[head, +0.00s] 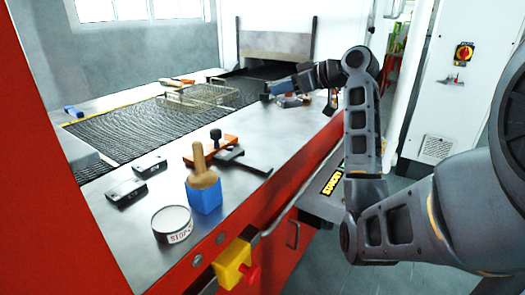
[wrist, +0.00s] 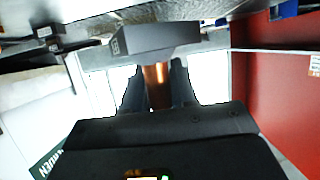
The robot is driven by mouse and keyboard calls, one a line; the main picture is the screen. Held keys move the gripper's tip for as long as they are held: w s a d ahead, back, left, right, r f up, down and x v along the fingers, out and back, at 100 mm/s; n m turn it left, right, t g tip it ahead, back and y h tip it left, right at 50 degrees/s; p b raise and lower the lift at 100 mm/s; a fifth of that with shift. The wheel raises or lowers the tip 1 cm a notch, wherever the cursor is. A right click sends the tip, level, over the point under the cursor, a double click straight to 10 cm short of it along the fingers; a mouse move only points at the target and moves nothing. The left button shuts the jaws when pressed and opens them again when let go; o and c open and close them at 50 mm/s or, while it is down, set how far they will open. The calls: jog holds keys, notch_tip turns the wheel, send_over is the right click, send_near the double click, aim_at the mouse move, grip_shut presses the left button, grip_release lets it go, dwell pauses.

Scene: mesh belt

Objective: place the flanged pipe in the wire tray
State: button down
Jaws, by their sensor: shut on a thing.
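The wire tray (head: 188,101) is a shallow mesh basket on the dark mesh belt in the head view. My gripper (head: 272,93) is to the right of the tray, apart from it, low over the metal surface near the back. In the wrist view my gripper (wrist: 158,85) is shut on a copper-coloured round piece, the flanged pipe (wrist: 158,73). A dark grey block (wrist: 152,39) shows at the far end of the pipe; I cannot tell whether it is the pipe's flange or a separate thing. The held pipe is not clear in the head view.
A blue block with a wooden-handled tool (head: 203,185), a round tin (head: 172,224), two dark blocks (head: 126,190) and an orange-and-black clamp (head: 228,152) stand on the near metal surface. The mesh belt (head: 120,130) is clear left of the tray.

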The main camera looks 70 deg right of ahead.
jog(key=shift+w+a+f+p, duration=0.15)
jog(key=shift+w+a+f, duration=0.3)
jog(key=shift+a+f, duration=1.25)
jog(key=shift+w+a+f+p, duration=0.15)
jog(key=shift+w+a+f, duration=0.25)
jog(key=shift+a+f, duration=1.25)
jog(key=shift+w+a+f+p, duration=0.15)
jog(key=shift+w+a+f, duration=0.3)
jog(key=shift+a+f, duration=1.25)
jog(key=shift+f, duration=0.1)
jog(key=shift+f+b, duration=0.35)
jog(key=shift+f, duration=0.1)
jog(key=c, duration=0.9)
grip_release()
